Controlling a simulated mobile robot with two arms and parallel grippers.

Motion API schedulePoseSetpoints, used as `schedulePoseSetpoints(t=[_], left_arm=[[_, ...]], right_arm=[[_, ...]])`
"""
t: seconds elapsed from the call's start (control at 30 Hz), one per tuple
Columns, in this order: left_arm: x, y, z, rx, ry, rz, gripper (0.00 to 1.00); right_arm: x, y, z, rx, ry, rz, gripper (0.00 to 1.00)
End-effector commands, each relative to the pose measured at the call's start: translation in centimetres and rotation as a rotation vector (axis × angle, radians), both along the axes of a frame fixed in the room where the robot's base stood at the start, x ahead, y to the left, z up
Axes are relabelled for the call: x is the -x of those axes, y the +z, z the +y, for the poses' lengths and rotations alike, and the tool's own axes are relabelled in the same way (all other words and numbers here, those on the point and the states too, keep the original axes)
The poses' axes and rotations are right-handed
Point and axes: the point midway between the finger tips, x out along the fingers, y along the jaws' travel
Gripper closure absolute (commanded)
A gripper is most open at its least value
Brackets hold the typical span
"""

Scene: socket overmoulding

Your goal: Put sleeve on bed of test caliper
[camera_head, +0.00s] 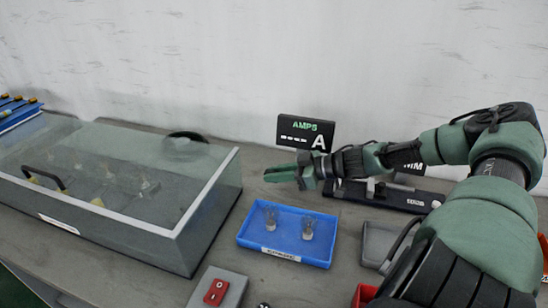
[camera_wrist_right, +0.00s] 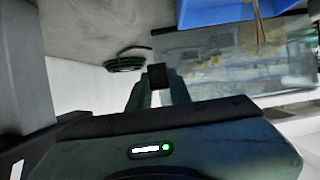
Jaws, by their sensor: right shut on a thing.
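My right gripper (camera_head: 283,173) reaches in from the right, above and behind the blue tray, left of the caliper. In the right wrist view its fingers (camera_wrist_right: 158,88) are closed together on a small dark piece (camera_wrist_right: 157,74). I cannot make out whether this is the sleeve; no sleeve shows clearly elsewhere. My left gripper is not in view.
A blue tray (camera_head: 252,242) holds two clear fittings. A large glass-lidded case (camera_head: 178,245) fills the left. An AMPS display (camera_head: 305,133) and an MM display (camera_head: 411,168) stand at the back. A red switch box (camera_head: 217,290) is in front.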

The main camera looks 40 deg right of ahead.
Motion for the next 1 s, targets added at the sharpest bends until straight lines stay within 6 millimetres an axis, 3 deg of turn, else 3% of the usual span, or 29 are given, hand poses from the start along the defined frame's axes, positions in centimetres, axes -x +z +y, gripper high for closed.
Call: schedulePoseSetpoints(t=[0.13, 0.37, 0.6, 0.97, 1.0], left_arm=[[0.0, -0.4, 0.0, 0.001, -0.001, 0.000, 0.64], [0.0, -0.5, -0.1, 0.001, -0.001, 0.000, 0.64], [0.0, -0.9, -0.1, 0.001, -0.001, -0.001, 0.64], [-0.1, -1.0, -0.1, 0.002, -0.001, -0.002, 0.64], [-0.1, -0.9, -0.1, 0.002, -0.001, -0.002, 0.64]], right_arm=[[-0.1, -2.9, 0.0, -0.002, -0.002, -0.001, 1.00], [0.0, -4.6, 0.0, 0.000, -0.001, -0.001, 1.00], [0.0, -7.7, 0.0, -0.001, -0.001, -0.001, 1.00], [0.0, -8.1, 0.0, 0.000, -0.001, 0.000, 1.00], [0.0, -8.0, 0.0, 0.001, -0.001, -0.001, 0.72]])
